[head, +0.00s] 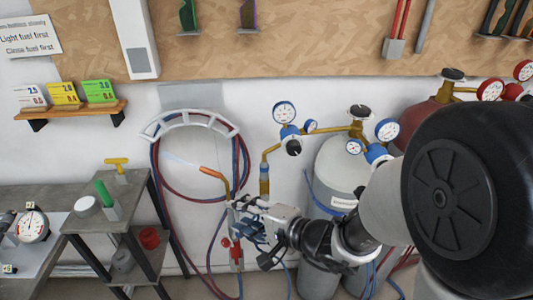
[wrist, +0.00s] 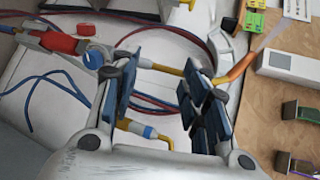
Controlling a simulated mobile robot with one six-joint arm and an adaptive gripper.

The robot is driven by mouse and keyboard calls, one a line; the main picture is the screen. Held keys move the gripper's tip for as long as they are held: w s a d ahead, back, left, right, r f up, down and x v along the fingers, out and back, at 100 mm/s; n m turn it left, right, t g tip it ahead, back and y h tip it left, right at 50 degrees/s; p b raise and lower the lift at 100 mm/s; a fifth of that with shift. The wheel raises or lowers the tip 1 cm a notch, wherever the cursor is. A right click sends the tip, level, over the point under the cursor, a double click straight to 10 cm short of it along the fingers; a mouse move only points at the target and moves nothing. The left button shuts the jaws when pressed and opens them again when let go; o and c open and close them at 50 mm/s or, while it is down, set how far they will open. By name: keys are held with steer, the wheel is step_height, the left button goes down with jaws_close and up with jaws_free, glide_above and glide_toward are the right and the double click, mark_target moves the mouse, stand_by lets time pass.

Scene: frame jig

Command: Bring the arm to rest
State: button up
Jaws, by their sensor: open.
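My gripper (head: 252,222) is at the end of my arm, near the wall below the hose hanger. In the wrist view its blue-padded fingers (wrist: 163,95) stand wide apart. A torch with a copper tip (head: 213,175) and red valve (head: 237,253) is upright beside the gripper. In the wrist view the torch's brass tube (wrist: 160,68) crosses behind the finger gap, with the copper tip (wrist: 241,66) at right. I cannot tell whether the torch lies between the fingers or beyond them. A faint pale streak leads off the tip, to the left in the head view.
Grey gas cylinder (head: 340,165) with gauges (head: 284,112) stands right of the gripper, partly behind my arm. Red and blue hoses (head: 157,170) hang from a white hanger (head: 190,125). A grey bench (head: 60,195) with small items is at left. A wooden shelf (head: 85,112) is above.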

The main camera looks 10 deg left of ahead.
steer(key=s+d+r+n+g+h, duration=0.1)
steer(key=s+d+r+n+g, duration=0.2)
steer(key=s, duration=0.4)
steer(key=s+d+r+n+g+h, duration=0.1)
steer(key=s+d+r+n+g, duration=0.2)
steer(key=s, duration=0.5)
steer(key=s+d+t+h, duration=0.2)
steer(key=d+h, duration=0.3)
steer(key=d, duration=0.5)
steer(key=s+d+r+n+t+h, duration=0.1)
steer(key=d+h, duration=0.4)
steer(key=d, duration=0.5)
steer(key=shift+s+d+r+t, duration=0.2)
steer(key=shift+s+t, duration=0.3)
steer(key=shift+s, duration=0.35)
